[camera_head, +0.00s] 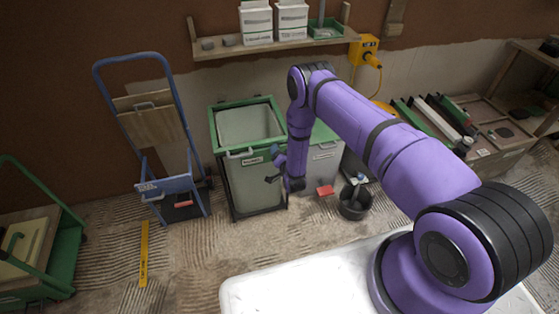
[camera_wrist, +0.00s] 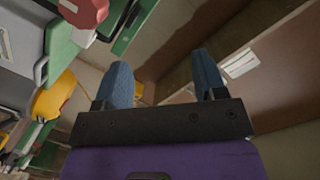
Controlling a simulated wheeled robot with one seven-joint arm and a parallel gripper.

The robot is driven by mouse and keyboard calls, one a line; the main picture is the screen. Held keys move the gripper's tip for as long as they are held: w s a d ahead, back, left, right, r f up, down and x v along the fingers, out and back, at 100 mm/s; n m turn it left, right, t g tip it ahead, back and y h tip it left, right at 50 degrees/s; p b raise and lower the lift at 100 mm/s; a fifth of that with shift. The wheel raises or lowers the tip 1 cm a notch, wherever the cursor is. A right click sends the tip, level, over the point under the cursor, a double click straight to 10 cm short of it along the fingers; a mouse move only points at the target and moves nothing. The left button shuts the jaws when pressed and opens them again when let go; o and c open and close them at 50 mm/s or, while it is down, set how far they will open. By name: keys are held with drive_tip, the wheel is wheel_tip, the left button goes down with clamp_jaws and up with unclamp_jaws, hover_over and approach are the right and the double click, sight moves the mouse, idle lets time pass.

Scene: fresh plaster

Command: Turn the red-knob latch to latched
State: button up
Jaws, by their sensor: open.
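My gripper (camera_head: 273,170) is beside the front of the green-framed grey bin (camera_head: 247,187), near its right edge. In the wrist view, its two blue fingers (camera_wrist: 163,76) are apart with nothing between them. A red faceted knob (camera_wrist: 85,12) shows at the top left of the wrist view, cut by the frame edge, over a pale part beside a green frame. It is off to the left of the fingers and apart from them. I cannot tell the latch's position. In the head view my arm and gripper cover that area, and I cannot make out the knob.
A second grey bin (camera_head: 322,160) stands to the right, partly behind my arm. A black bucket (camera_head: 355,202) and a red block (camera_head: 325,191) are on the floor nearby. A blue hand truck (camera_head: 168,150) stands left. A shelf (camera_head: 275,46) hangs above.

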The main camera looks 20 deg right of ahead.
drive_tip(key=s+f+t, duration=0.1)
drive_tip(key=s+f, duration=0.7)
drive_tip(key=f, duration=0.1)
drive_tip(key=shift+m, duration=0.4)
drive_tip(key=w, duration=1.1)
drive_tip(key=shift+d+r, duration=0.2)
drive_tip(key=shift+d, duration=0.05)
drive_tip(key=c, duration=0.9)
